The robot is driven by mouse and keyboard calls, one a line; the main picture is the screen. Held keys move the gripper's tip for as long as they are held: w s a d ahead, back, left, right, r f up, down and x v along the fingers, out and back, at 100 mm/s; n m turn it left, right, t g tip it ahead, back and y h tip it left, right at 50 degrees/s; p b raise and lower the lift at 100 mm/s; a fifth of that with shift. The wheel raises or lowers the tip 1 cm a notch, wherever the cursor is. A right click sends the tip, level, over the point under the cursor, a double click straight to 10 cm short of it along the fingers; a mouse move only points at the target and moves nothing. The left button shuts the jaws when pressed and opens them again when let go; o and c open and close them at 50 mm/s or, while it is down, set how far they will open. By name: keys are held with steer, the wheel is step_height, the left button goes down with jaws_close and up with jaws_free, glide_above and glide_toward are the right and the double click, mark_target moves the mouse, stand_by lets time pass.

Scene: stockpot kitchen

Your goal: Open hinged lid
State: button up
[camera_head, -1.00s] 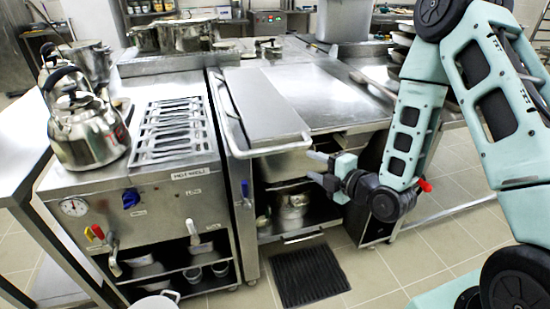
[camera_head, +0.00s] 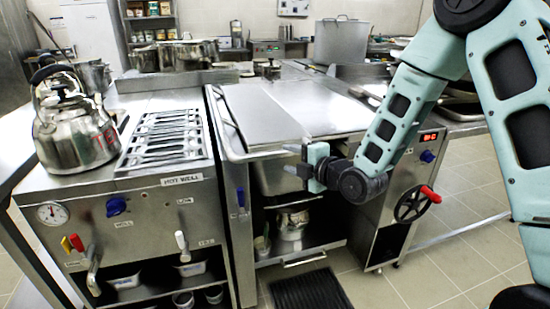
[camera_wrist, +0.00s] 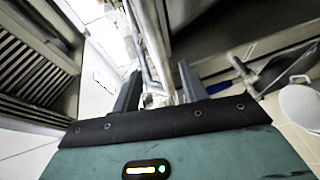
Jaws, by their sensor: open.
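The hinged lid (camera_head: 262,112) is a flat steel plate lying shut on the steel cooking unit. A bar handle (camera_head: 262,155) runs along its front edge and side. My gripper (camera_head: 292,160) is at the front right of the lid, by the right end of the bar, with its fingers pointing left. In the wrist view my gripper (camera_wrist: 160,88) is open, and a shiny metal bar shows beyond and between the fingers. I cannot tell whether the fingers touch it.
A kettle (camera_head: 72,125) stands on the left counter beside the slotted hot well (camera_head: 165,138). A handwheel with a red knob (camera_head: 415,203) is on the right front panel. A pot (camera_head: 292,222) sits on the shelf below. A dark floor mat (camera_head: 308,290) lies in front.

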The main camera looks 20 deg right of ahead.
mark_target(278, 154)
steer(key=x, duration=0.7)
steer(key=shift+w, duration=0.1)
jaws_close()
steer(key=shift+r+p, duration=0.1)
steer(key=shift+p, duration=0.25)
